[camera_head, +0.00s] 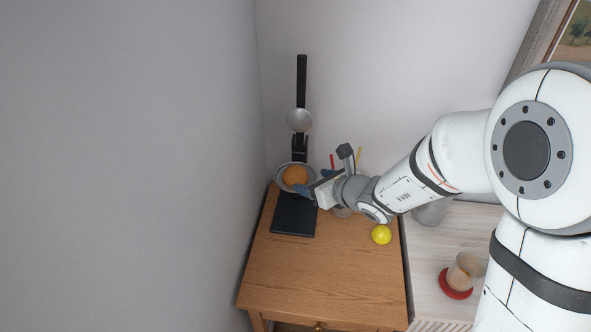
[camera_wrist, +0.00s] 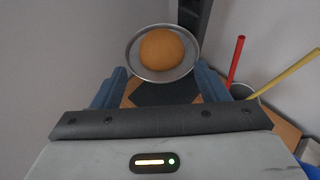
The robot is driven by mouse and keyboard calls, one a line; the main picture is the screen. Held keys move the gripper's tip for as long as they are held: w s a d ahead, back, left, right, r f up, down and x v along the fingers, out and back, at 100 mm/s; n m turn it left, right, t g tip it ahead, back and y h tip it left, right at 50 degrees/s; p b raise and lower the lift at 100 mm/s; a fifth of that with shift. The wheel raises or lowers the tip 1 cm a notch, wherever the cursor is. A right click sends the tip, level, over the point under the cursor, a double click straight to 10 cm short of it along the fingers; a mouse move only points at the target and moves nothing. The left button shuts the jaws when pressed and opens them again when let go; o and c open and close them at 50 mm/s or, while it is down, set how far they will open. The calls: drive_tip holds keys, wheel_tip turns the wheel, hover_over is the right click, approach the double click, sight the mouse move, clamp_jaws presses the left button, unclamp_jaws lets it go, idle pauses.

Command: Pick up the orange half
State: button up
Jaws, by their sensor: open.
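The orange half (camera_head: 295,175) sits in the round metal cup of a black juicer press in the head view, its rounded side up. In the wrist view the orange half (camera_wrist: 161,49) lies inside the cup (camera_wrist: 135,68), ahead of my gripper. My gripper (camera_head: 308,182) is close beside the cup on its right in the head view. In the wrist view its blue fingers (camera_wrist: 160,80) are apart with nothing between them. The press (camera_head: 299,150) has its upper round part and long handle raised above the cup.
A yellow lemon (camera_head: 381,234) lies on the wooden cabinet top (camera_head: 320,270). A red stick (camera_wrist: 236,60) and a yellow stick (camera_wrist: 285,75) stand in a holder right of my gripper. A glass (camera_head: 465,271) stands on a red coaster (camera_head: 455,284) at right. The cabinet's front is clear.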

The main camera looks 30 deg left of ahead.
sight(300, 175)
drive_tip(key=p+x, duration=0.2)
drive_tip(key=x, duration=0.4)
drive_tip(key=shift+w+a+r+p, duration=0.1)
drive_tip(key=shift+r+p, duration=0.05)
drive_tip(key=shift+p, duration=0.15)
drive_tip(key=shift+w+a+f, duration=0.25)
drive_tip(key=shift+a+f, duration=0.1)
drive_tip(key=shift+a, duration=0.1)
drive_tip(key=c, duration=0.6)
drive_tip(key=shift+c, duration=0.3)
drive_tip(key=shift+r, duration=0.15)
